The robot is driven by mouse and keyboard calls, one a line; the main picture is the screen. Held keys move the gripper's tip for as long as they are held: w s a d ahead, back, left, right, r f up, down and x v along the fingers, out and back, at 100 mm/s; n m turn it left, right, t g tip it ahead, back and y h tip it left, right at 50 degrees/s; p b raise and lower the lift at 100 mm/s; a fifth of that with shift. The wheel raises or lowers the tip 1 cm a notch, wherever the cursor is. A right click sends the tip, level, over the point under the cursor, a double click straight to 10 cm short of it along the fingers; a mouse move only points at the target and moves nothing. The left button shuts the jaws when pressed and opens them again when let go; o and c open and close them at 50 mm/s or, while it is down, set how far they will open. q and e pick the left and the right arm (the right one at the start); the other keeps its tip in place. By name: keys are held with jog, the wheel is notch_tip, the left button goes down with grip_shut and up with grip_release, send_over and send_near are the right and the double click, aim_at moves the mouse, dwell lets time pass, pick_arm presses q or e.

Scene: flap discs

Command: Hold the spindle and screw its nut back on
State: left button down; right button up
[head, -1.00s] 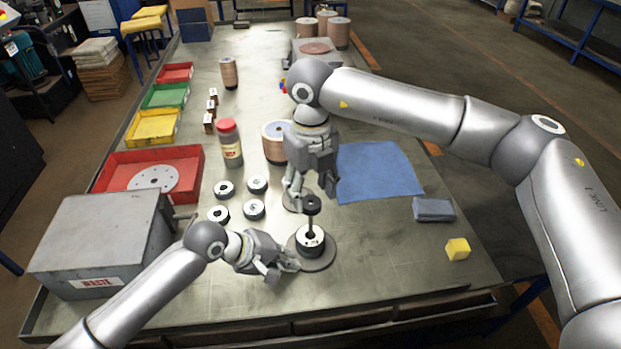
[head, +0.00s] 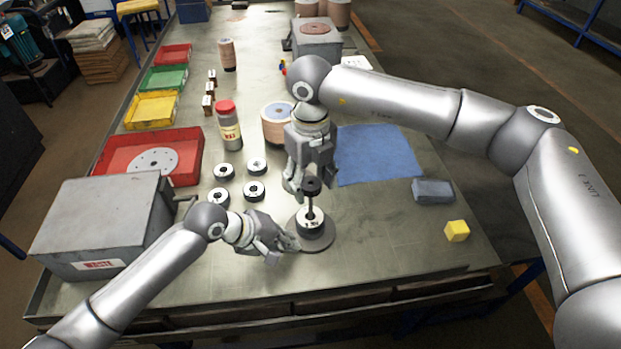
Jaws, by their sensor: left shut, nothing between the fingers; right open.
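The spindle (head: 312,213) stands upright on a round grey base (head: 318,246) near the front middle of the bench. A black-and-white stack sits low on its rod. A dark round piece that looks like the nut (head: 311,186) shows at the rod's top; whether it is threaded on is unclear. My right gripper (head: 309,188) is open, pointing down around or just behind this piece; I cannot tell if it touches. My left gripper (head: 295,244) is shut and empty, low at the left side of the spindle base; contact with it is unclear.
Several black-and-white rings (head: 254,191) lie left of the spindle. A blue cloth (head: 375,155), grey block (head: 433,190) and yellow cube (head: 457,231) lie right.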

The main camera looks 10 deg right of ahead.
jog(key=n, duration=1.4)
jog(key=shift+c, duration=0.4)
